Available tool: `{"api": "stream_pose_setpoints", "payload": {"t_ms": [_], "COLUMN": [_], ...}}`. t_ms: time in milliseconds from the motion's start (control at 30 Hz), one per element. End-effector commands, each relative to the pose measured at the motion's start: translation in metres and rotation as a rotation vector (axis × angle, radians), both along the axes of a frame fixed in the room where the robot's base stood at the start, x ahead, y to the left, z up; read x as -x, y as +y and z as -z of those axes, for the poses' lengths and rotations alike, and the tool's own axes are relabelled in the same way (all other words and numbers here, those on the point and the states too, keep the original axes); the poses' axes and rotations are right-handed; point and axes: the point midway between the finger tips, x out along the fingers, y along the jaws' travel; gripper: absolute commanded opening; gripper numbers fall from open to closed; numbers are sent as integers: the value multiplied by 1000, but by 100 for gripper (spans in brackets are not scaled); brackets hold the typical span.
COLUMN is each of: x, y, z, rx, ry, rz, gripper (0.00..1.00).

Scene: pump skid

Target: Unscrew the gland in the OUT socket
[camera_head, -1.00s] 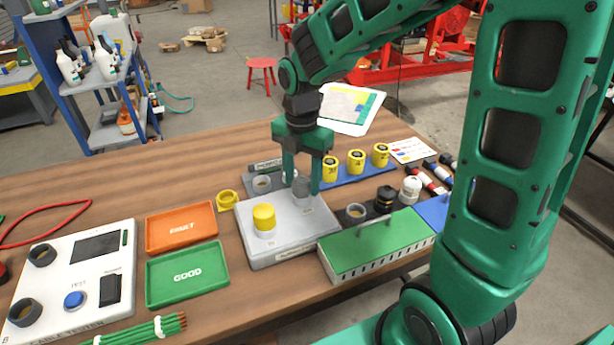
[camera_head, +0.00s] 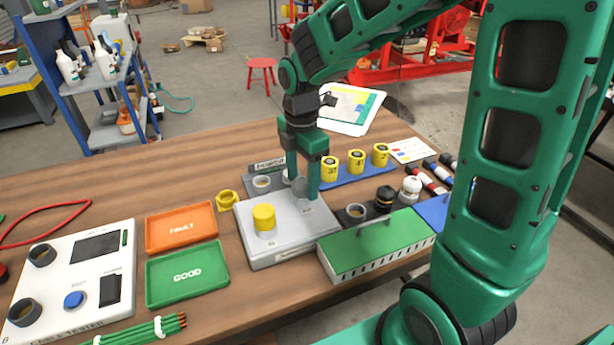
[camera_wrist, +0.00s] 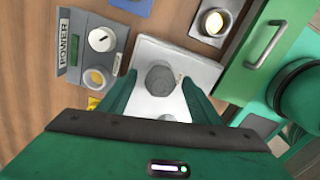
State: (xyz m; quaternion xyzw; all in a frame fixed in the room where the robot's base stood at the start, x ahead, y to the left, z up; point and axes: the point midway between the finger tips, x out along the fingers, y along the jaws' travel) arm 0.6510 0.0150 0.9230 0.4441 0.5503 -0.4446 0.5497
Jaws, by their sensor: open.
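The light grey box (camera_head: 290,250) on the bench carries two round fittings. A dark grey gland (camera_head: 301,188) stands upright at its far right; it also shows in the wrist view (camera_wrist: 160,79). A yellow cap (camera_head: 264,217) sits on the nearer fitting. The lettering beside the gland is too small to read, so I cannot confirm the OUT mark. My gripper (camera_head: 303,188) points down over the gland with its fingers apart. In the wrist view, my gripper (camera_wrist: 158,84) has one finger on each side of the gland, with visible gaps.
A green-lidded box (camera_head: 375,245) stands close to the right. A blue strip with several yellow cups (camera_head: 356,162) lies behind. A yellow nut (camera_head: 227,201), an orange FAULT tray (camera_head: 180,240) and a green GOOD tray (camera_head: 187,290) lie left. A dial device (camera_wrist: 90,50) stands beside the grey box.

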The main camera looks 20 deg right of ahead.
Motion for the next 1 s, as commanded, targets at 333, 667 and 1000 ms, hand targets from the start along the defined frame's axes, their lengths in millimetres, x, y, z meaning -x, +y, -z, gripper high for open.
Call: {"api": "stream_pose_setpoints", "payload": {"t_ms": [333,667,1000], "x": [0,0,0], "y": [0,0,0], "z": [0,0,0], "rx": [0,0,0], "ry": [0,0,-1], "rz": [268,412,410], "gripper": [58,58,15]}}
